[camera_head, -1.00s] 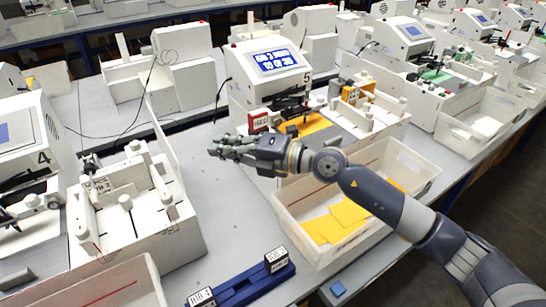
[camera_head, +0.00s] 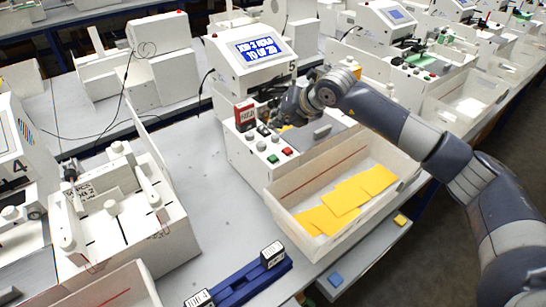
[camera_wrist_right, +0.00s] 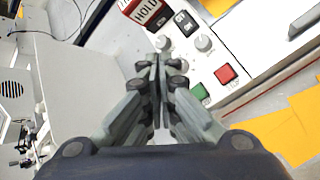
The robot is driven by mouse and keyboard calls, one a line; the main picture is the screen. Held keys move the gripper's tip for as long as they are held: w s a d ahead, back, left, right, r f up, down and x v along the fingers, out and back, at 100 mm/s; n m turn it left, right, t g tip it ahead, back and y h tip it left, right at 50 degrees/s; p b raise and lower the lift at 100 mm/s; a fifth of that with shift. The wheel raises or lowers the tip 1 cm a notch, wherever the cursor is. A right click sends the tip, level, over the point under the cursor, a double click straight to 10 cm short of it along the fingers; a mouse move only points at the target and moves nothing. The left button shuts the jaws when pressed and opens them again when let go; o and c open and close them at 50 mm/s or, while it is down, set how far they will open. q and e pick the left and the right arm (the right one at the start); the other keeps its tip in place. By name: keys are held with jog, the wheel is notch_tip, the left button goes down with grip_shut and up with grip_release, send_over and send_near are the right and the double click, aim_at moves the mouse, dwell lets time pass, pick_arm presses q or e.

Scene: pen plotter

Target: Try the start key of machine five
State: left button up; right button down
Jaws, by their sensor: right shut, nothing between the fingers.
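Machine five (camera_head: 225,75) is a white plotter with a lit blue screen (camera_head: 262,50) and a "5" on its side. Its front panel has several knobs, a green key (camera_head: 273,158) and a red key (camera_head: 287,151). In the right wrist view the green key (camera_wrist_right: 200,91) and red key (camera_wrist_right: 226,73) lie right of the fingertips. A red HOLD tag (camera_wrist_right: 145,12) stands by the panel; it also shows in the head view (camera_head: 245,117). My right gripper (camera_wrist_right: 159,62) is shut and empty, near a pale knob; contact cannot be told. In the head view my arm partly hides it.
A white bin (camera_head: 290,228) with orange sheets (camera_head: 345,196) stands before machine five. A blue rack (camera_head: 240,285) with stamped blocks lies nearer. Machine four (camera_head: 20,140) is on the left. Grey table (camera_head: 210,185) between the machines is clear.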

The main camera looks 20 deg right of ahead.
jog(key=b, duration=0.4)
send_over(276, 156)
notch_tip(276, 156, down, 7)
jog(key=shift+f, duration=0.2)
jog(key=shift+w+f+b, duration=0.1)
jog(key=shift+f+b, duration=0.45)
jog(key=shift+f, duration=0.15)
dwell(0.6)
jog(key=shift+f+b, duration=0.35)
jog(key=shift+b, duration=0.2)
jog(key=shift+f+b, duration=0.5)
dwell(0.7)
jog(key=shift+r, duration=0.85)
jog(key=shift+r+p, duration=0.1)
jog(key=shift+p, duration=0.2)
